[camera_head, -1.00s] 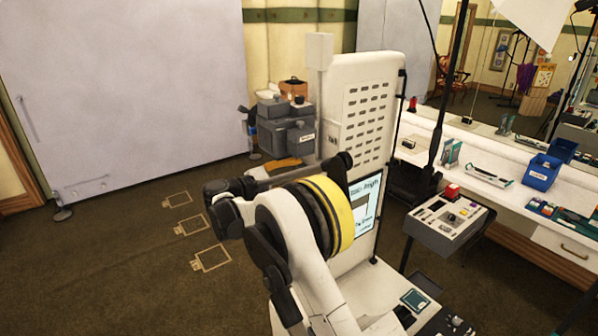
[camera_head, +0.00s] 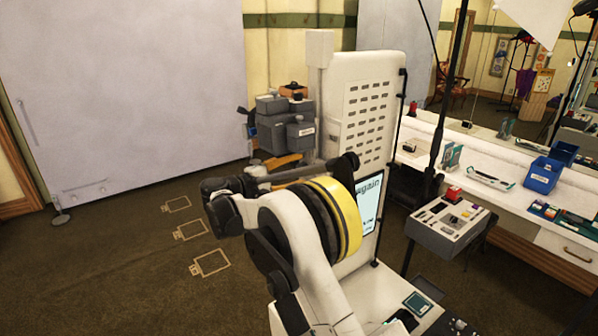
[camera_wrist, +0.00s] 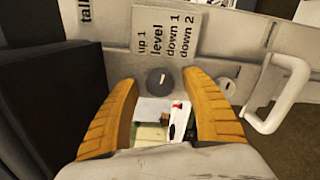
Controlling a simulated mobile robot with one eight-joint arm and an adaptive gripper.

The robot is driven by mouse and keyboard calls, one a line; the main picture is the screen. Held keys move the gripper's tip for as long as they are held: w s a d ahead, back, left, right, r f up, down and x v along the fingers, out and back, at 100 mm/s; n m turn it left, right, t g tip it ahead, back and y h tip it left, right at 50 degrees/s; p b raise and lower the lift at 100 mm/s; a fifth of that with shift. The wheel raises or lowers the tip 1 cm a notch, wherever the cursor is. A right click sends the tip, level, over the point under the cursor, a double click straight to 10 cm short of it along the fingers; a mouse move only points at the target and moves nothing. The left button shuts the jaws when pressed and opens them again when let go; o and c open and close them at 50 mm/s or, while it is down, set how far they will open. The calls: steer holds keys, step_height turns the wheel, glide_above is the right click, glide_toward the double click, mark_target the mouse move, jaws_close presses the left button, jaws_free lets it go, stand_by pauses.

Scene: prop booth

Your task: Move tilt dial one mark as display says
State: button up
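The tilt dial (camera_wrist: 155,84) is a small dark round knob with a white pointer line, on a pale panel in the wrist view. Its pointer leans slightly right of upright. The sideways label (camera_wrist: 166,35) above it reads "up 1, level, down 1, down 2"; I cannot tell exactly which mark the pointer meets. My gripper (camera_wrist: 160,80) is open, its two orange fingers either side of the dial with gaps. Whether the tips reach the panel is unclear. The display (camera_head: 370,200) on the white cabinet is partly hidden by my arm; "again" is readable.
A white handle (camera_wrist: 279,95) sticks out right of the dial. A dark block (camera_wrist: 50,105) stands close on the left. In the head view, grey cases (camera_head: 285,125) are behind my arm, and a control console (camera_head: 447,222) stands right of the cabinet (camera_head: 361,110). Floor at left is clear.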

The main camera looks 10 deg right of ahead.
steer(key=v, duration=1.2)
steer(key=s+d+f+m+g+y+b, duration=0.1)
steer(key=s+d+f+y+b, duration=0.25)
steer(key=s+d, duration=0.35)
steer(key=s+d+f+y+b, duration=0.2)
steer(key=s+d+y+b, duration=0.3)
steer(key=s+d, duration=0.25)
steer(key=s+a+f+m+t+y+b, duration=0.1)
steer(key=s+f+m+y+b, duration=0.2)
steer(key=s+f, duration=0.5)
steer(key=s+a+f+m+y+b, duration=0.2)
steer(key=s+f+y+b, duration=0.3)
steer(key=s+f, duration=0.4)
steer(key=s+m, duration=0.1)
steer(key=s, duration=0.5)
steer(key=shift+t, duration=0.4)
